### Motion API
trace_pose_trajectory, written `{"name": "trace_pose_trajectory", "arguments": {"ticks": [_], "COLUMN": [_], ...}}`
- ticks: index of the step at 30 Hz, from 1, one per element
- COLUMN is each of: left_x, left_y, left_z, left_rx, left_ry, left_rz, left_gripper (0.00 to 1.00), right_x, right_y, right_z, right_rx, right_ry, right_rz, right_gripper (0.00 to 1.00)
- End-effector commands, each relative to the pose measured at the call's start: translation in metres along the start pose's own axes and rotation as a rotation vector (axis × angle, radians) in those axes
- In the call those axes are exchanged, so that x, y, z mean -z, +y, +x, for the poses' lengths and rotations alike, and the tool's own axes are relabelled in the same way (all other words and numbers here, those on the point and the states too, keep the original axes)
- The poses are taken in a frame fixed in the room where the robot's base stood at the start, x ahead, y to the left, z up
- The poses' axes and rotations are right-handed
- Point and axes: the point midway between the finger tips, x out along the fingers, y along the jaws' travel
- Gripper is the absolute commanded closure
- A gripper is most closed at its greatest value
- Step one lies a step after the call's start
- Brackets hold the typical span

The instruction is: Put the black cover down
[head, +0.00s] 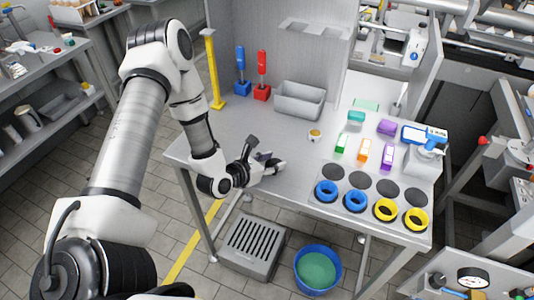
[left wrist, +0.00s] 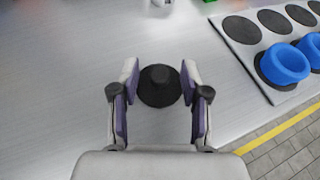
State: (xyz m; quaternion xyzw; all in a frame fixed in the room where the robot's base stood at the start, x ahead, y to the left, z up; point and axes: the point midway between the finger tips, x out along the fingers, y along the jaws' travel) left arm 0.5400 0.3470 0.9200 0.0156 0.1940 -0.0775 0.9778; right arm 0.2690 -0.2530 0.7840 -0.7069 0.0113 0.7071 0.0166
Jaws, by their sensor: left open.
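The fingers are open, with a gap on each side of the cover. In the head view my left gripper (head: 273,163) is low over the table's front left part, and the cover is not clearly visible there. My right gripper is not in view.
A board at the right holds black discs (head: 387,187), blue rings (head: 326,191) and yellow rings (head: 385,210). A small round cup (head: 314,135) stands behind my gripper. A grey bin (head: 299,101) is at the back. The table left of the board is mostly clear.

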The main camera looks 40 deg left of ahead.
Motion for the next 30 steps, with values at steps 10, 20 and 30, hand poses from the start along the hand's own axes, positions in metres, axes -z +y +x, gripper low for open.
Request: {"name": "trace_pose_trajectory", "arguments": {"ticks": [10, 20, 30], "left_x": [-0.003, -0.007, 0.020], "left_y": [0.001, 0.001, -0.021], "left_z": [-0.054, -0.110, -0.115], "left_rx": [-0.004, -0.003, 0.094], "left_ry": [-0.004, -0.001, 0.129], "left_rz": [-0.011, -0.008, 0.310], "left_gripper": [0.54, 0.54, 0.54], "right_x": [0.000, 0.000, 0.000], "right_y": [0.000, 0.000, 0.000], "right_z": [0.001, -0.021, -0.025], "right_rx": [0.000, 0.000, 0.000], "right_ry": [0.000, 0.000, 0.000], "right_rz": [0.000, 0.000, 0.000], "right_gripper": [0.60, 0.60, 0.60]}}
